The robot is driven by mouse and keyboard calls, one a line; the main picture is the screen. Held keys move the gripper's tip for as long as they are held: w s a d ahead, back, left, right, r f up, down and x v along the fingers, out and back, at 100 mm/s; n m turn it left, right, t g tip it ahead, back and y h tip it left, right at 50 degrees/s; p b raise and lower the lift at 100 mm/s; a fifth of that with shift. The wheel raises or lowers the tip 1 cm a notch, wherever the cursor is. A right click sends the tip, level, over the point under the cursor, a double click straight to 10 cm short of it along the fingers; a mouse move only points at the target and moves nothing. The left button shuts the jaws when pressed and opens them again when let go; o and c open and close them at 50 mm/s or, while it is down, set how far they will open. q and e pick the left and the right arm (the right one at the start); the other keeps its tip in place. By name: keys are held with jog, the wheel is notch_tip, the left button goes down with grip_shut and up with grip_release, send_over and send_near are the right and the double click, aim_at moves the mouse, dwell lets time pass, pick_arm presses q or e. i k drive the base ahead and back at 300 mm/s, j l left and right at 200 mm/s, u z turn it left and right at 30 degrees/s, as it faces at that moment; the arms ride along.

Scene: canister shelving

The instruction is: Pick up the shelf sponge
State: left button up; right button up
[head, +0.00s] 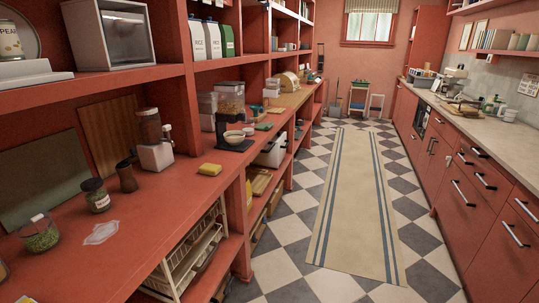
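A yellow sponge (209,169) lies flat on the red shelf counter (150,215) at the left, near its front edge. It is right of a coffee grinder (153,142) and in front of a black appliance with bowls (235,139). Nothing covers it. Neither of my grippers shows in the head view.
Left of the sponge stand a dark pepper mill (127,177), a lidded jar (95,195) and a glass jar of green bits (40,234). A crumpled clear item (101,232) lies nearby. An upper shelf (120,80) overhangs the counter. The aisle with a runner rug (355,200) is clear.

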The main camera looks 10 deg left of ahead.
aim_at(207, 168)
jog(key=i+l, duration=0.1)
jog(key=i, duration=0.65)
jog(key=i+l+u, duration=0.1)
jog(key=i, duration=0.7)
